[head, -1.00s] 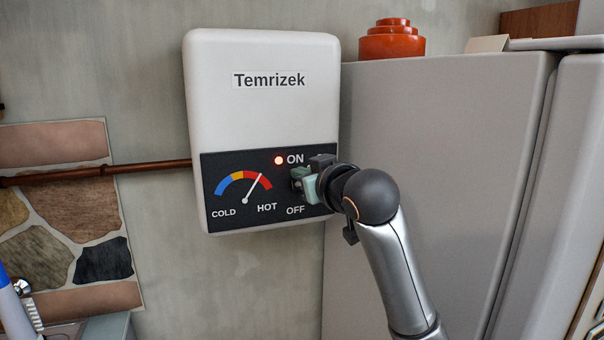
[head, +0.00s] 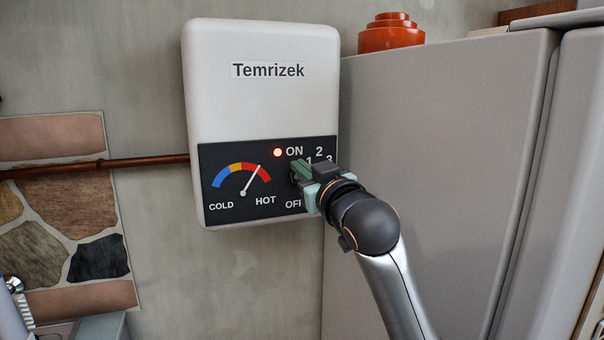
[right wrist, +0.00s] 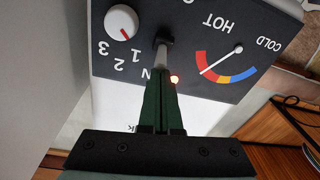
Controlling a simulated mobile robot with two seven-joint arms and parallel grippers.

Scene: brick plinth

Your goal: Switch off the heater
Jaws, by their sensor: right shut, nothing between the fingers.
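The white heater (head: 262,105) hangs on the wall, with a dark control panel (head: 222,208). Its red lamp (head: 277,153) is lit beside the word ON, and the gauge needle points toward HOT. In the right wrist view, turned nearly upside down, a small grey lever switch (right wrist: 163,48) stands out from the panel beside a white knob (right wrist: 121,22) with a red mark. My right gripper (head: 298,172) is shut and empty, between ON and OFF. Its fingertips (right wrist: 159,78) overlap the lever's end; I cannot tell whether they touch. It hides the knob in the head view.
A tall grey cabinet (head: 430,170) stands close to the right of the heater, with a stepped orange object (head: 391,32) on top. A copper pipe (head: 150,162) runs into the heater's left side. A stone-patterned panel (head: 65,215) is at the left.

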